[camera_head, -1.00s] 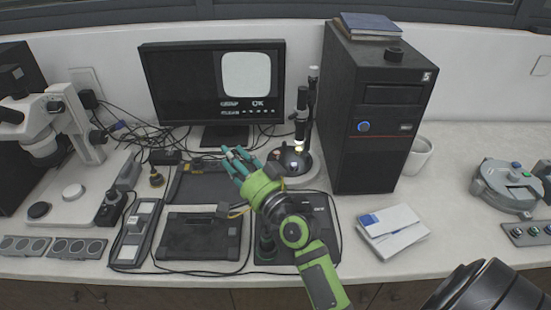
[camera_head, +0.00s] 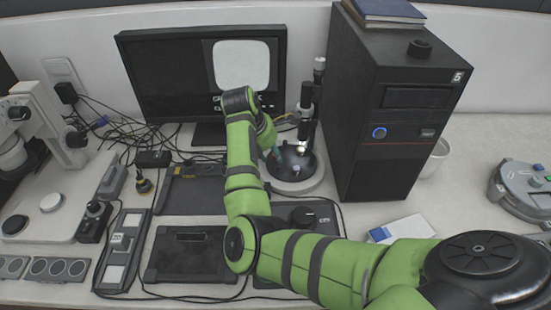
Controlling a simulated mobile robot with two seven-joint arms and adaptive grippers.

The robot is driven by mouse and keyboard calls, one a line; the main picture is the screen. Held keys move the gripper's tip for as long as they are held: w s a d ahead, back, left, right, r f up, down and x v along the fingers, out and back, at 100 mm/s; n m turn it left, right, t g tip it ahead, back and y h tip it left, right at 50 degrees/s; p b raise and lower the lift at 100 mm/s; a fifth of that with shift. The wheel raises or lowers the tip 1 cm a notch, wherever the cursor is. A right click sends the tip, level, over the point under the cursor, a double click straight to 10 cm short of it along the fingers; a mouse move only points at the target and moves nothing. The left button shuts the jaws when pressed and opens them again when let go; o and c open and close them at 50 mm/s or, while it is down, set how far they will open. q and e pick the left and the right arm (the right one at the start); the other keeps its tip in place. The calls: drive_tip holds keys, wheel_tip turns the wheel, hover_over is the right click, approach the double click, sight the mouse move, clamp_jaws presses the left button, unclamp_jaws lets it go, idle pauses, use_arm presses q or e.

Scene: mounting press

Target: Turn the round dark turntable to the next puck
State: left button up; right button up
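The round dark turntable (camera_head: 300,163) sits on a pale round base in front of the gap between monitor and computer tower, under a thin upright black and white column (camera_head: 306,112). Small light and dark spots show on top of it; I cannot make out separate pucks. My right gripper (camera_head: 277,154) points down at the turntable's left edge, its teal fingertips small and partly hidden behind my green arm. I cannot tell whether the fingers touch the turntable or whether they are open. My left gripper is not in view.
The black computer tower (camera_head: 400,135) stands close right of the turntable. The monitor (camera_head: 165,85) is behind on the left. A black keypad-like box (camera_head: 188,255), cables and a white microscope (camera_head: 45,110) lie left. A blue-white booklet (camera_head: 408,229) is partly behind my arm.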

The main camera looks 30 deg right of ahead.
sight(277, 166)
drive_tip(key=p+x, duration=0.1)
drive_tip(key=x, duration=0.2)
drive_tip(key=p+x, duration=0.1)
drive_tip(key=x, duration=0.2)
drive_tip(key=shift+s+a+f, duration=0.1)
drive_tip(key=shift+s+a, duration=0.05)
drive_tip(key=shift+a, duration=0.05)
drive_tip(key=shift+d+f, duration=0.15)
drive_tip(key=shift+f, duration=0.3)
clamp_jaws()
